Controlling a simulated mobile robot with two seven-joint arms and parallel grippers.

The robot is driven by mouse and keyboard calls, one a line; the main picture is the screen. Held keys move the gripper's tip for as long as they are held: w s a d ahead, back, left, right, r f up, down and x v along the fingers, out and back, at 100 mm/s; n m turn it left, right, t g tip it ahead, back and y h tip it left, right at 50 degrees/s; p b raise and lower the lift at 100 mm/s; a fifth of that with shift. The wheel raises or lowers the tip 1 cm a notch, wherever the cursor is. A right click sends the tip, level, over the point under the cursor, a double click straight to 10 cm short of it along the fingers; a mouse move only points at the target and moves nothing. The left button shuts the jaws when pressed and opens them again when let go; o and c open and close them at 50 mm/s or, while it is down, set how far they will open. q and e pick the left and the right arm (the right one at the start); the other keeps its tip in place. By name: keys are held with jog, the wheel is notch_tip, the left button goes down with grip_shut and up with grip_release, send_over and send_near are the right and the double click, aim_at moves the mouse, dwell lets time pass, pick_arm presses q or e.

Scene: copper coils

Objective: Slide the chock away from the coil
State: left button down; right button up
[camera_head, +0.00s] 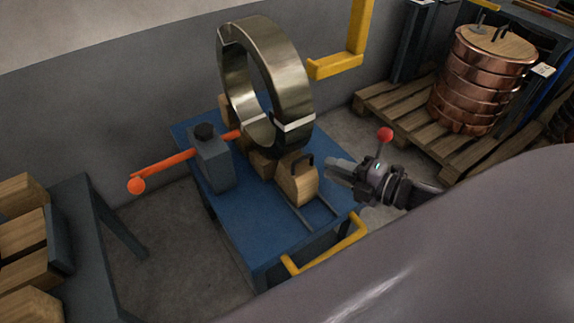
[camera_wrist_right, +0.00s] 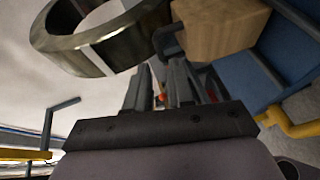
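The coil (camera_head: 290,75) is a shiny metal ring with a pale band, standing upright on the blue table (camera_head: 240,215). It also shows in the right wrist view (camera_wrist_right: 95,40). The chock (camera_head: 298,183) is a wooden block with a dark handle, near the foot of the coil on its front right side. Whether they touch is hard to tell. The chock also shows in the right wrist view (camera_wrist_right: 222,30). My right gripper (camera_head: 336,172) is open and empty, just right of the chock. Its fingers (camera_wrist_right: 160,85) stand apart with nothing between them. My left gripper is not in view.
A dark rail frame (camera_head: 312,217) lies before the chock. Yellow handles (camera_head: 325,245) edge the table. Copper coils (camera_head: 475,85) sit on a pallet at right.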

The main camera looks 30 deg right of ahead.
aim_at(305, 159)
jog(key=shift+b+x, duration=0.4)
jog(key=shift+x, duration=3.3)
jog(key=shift+r, duration=0.1)
jog(key=shift+s, duration=0.1)
grip_shut()
